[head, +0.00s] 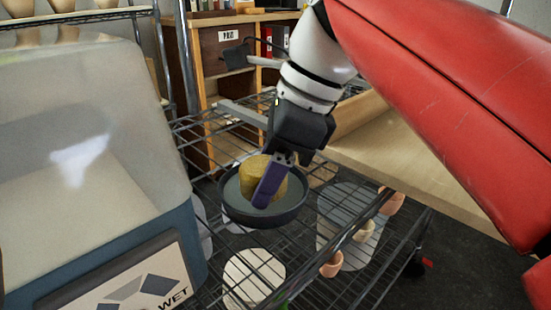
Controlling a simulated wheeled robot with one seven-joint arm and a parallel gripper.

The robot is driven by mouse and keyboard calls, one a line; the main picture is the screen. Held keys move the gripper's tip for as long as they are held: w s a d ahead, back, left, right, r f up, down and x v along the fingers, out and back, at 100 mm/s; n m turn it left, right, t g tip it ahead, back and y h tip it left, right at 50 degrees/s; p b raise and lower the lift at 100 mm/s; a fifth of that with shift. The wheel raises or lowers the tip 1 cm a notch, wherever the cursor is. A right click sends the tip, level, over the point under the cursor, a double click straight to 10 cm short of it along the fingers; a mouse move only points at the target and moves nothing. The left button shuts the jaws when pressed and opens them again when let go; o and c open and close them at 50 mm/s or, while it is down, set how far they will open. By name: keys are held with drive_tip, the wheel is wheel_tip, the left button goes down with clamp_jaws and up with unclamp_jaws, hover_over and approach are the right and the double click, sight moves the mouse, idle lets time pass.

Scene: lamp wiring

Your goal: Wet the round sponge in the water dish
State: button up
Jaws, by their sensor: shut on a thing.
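The round sponge (247,172) is a short yellow cylinder, seen in the head view at the centre. My gripper (268,186) comes down from above right and is shut on the sponge. One purple finger covers part of its right side; the other finger is hidden. The water dish (232,207) is a dark round bowl with grey water inside, standing on a wire shelf. The sponge is upright within the dish's rim as seen from here. I cannot tell whether its hidden underside touches the bottom.
A large translucent bin (95,150) with a "WET" label fills the left. Small pinkish pots (331,264) and pale discs (252,277) show at the wire rack (300,280). A wooden cabinet (228,70) stands behind, and a wooden board (420,165) lies right of the dish.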

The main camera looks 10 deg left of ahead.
drive_tip(key=shift+f, duration=0.1)
wheel_tip(320, 180, up, 3)
drive_tip(key=shift+f+p, duration=0.2)
drive_tip(key=shift+p, duration=1.05)
drive_tip(key=shift+r, duration=2.25)
